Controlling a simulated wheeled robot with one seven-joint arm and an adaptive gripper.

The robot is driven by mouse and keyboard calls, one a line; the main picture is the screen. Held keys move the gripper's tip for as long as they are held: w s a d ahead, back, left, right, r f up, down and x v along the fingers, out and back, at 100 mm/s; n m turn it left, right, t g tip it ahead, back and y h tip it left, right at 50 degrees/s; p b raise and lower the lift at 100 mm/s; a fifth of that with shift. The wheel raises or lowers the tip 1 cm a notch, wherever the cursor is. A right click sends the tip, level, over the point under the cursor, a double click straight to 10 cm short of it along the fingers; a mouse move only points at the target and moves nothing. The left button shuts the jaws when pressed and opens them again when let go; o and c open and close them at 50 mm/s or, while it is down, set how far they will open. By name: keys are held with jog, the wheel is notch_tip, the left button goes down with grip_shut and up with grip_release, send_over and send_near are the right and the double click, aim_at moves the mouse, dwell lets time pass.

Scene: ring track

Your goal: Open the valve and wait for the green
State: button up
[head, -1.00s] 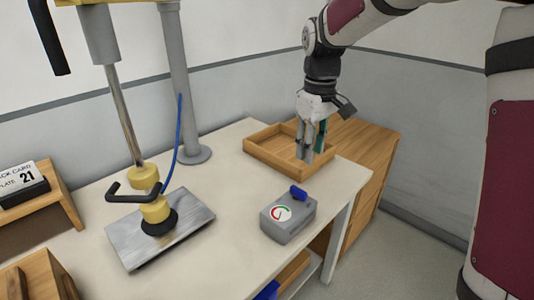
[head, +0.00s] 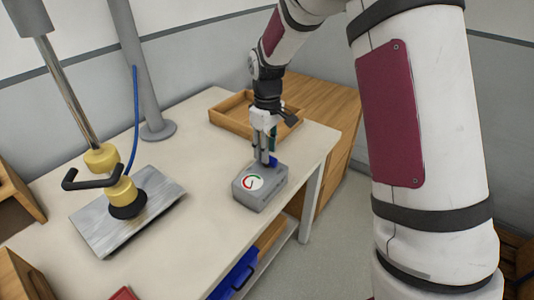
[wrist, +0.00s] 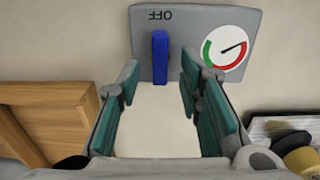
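The valve box (head: 262,192) is a grey block near the table's right front edge. On it are a blue lever (wrist: 160,57) and a round red and green gauge (wrist: 226,48). In the wrist view the word OFF shows beside the lever's far end, and the gauge needle points right, away from the green. My gripper (wrist: 160,82) is open and empty, its teal-padded fingers either side of the lever's line. In the head view my gripper (head: 265,160) is just over the box and hides most of the lever. I cannot tell whether it touches.
A wooden tray (head: 228,104) stands behind the box. A press with a yellow and black fitting stands over a metal plate (head: 158,208) at the left. A blue bin (head: 236,272) is under the table's front edge. The tabletop between plate and box is clear.

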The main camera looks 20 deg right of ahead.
jog(key=shift+f, duration=1.1)
grip_shut()
